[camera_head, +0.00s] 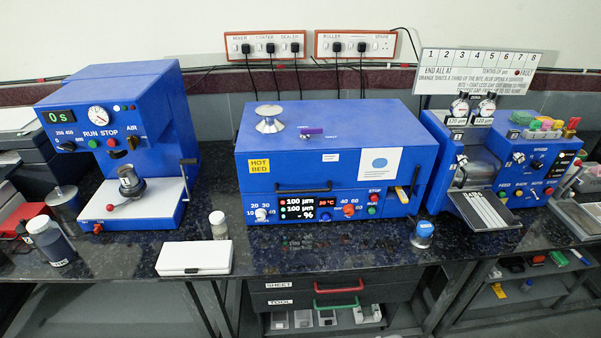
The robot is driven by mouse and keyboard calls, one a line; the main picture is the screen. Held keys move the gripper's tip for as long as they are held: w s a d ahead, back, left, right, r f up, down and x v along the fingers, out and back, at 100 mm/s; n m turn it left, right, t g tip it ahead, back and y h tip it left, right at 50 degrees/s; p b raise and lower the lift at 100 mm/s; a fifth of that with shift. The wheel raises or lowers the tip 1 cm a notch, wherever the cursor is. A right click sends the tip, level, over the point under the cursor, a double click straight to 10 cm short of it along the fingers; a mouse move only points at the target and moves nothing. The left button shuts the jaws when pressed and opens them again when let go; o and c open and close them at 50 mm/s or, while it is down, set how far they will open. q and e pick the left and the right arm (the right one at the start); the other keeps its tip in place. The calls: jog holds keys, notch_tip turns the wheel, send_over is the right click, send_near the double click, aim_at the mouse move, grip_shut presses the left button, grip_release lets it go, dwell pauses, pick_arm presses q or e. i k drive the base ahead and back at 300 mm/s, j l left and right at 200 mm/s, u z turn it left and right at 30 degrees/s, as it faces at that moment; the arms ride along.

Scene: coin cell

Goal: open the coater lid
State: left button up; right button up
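The coater (335,205) is the wide blue box in the middle of the bench, with a yellow "HOT BED" label and a lit display on its front. Its lid (350,125) is down and looks closed, lying flat over the body. A dark bar handle (305,187) runs along the lower front of the lid. A silver round knob-like piece (269,122) and a small purple piece (311,132) sit on top of the lid. Neither of my grippers shows in this view.
A white flat case (194,258), a small jar (218,224) and a blue-capped vial (423,234) stand on the dark bench before the coater. A blue crimper-like machine (118,140) stands left, a roller machine (475,150) close right. Sockets and cables hang behind.

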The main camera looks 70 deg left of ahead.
aim_at(363, 143)
jog(key=j+u, duration=0.1)
jog(key=u, duration=2.2)
jog(key=i+l+u, duration=0.1)
jog(key=i+u, duration=0.2)
jog(key=i, duration=0.1)
